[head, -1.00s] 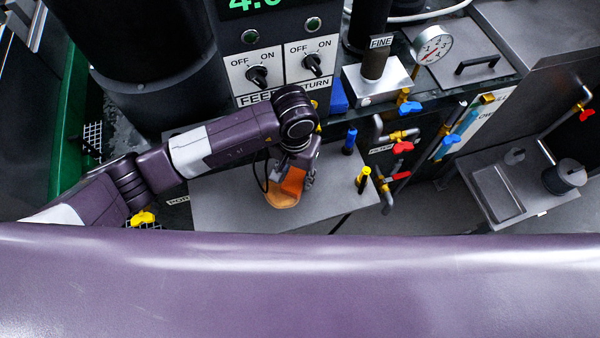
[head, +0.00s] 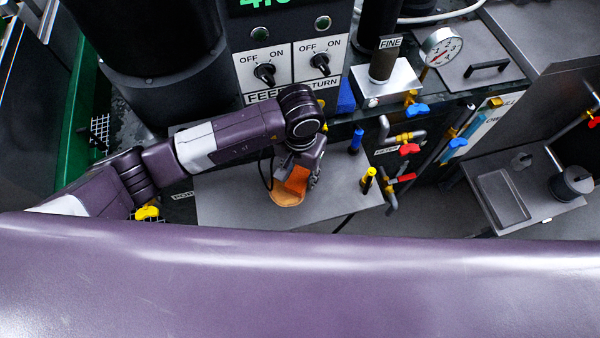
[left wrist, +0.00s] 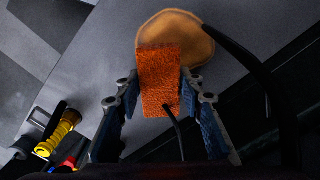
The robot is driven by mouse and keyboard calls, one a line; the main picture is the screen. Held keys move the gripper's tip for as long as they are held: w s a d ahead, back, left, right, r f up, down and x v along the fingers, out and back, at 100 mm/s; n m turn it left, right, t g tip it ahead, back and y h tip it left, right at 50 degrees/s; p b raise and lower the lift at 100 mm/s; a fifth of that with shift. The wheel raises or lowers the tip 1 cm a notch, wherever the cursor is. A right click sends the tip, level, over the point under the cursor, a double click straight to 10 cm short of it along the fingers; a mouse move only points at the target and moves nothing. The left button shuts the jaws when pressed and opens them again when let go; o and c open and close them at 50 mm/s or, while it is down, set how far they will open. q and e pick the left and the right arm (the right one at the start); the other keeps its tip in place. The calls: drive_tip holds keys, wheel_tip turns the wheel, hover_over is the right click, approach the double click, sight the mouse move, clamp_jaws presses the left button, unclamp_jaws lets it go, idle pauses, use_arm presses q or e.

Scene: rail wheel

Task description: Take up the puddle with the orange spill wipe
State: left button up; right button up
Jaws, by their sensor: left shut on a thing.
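The orange spill wipe (head: 297,179) is a rough-faced block; it also shows in the left wrist view (left wrist: 158,80). My left gripper (head: 302,172) is shut on it, one finger on each side, in the left wrist view (left wrist: 160,97). The puddle (head: 286,198) is a flat tan-brown patch on the grey bench top. It also shows in the left wrist view (left wrist: 190,37), where the wipe overlaps its near edge and hides part of it. I cannot tell whether the wipe touches the puddle. My right gripper is not in view.
Valves and pipes (head: 405,138) lie beyond the right edge. A switch panel (head: 290,68) rises behind.

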use_arm(q)
drive_tip(key=shift+d+f, duration=0.1)
drive_tip(key=shift+f, duration=0.05)
drive_tip(key=shift+w+d+b, duration=0.15)
drive_tip(key=shift+d+b, duration=0.35)
drive_tip(key=shift+b, duration=0.05)
drive_tip(key=shift+w+d+b, duration=0.3)
drive_tip(key=shift+d+b, duration=0.45)
drive_tip(key=shift+d, duration=0.5)
drive_tip(key=shift+w+d+r, duration=0.15)
drive_tip(key=shift+w+r, duration=0.05)
drive_tip(key=shift+r, duration=0.05)
drive_tip(key=shift+a, duration=0.25)
drive_tip(key=shift+s+a, duration=0.15)
drive_tip(key=shift+a, duration=0.55)
drive_tip(key=shift+a+f, duration=0.1)
drive_tip(key=shift+f, duration=0.05)
drive_tip(key=shift+s, duration=0.2)
idle(0.3)
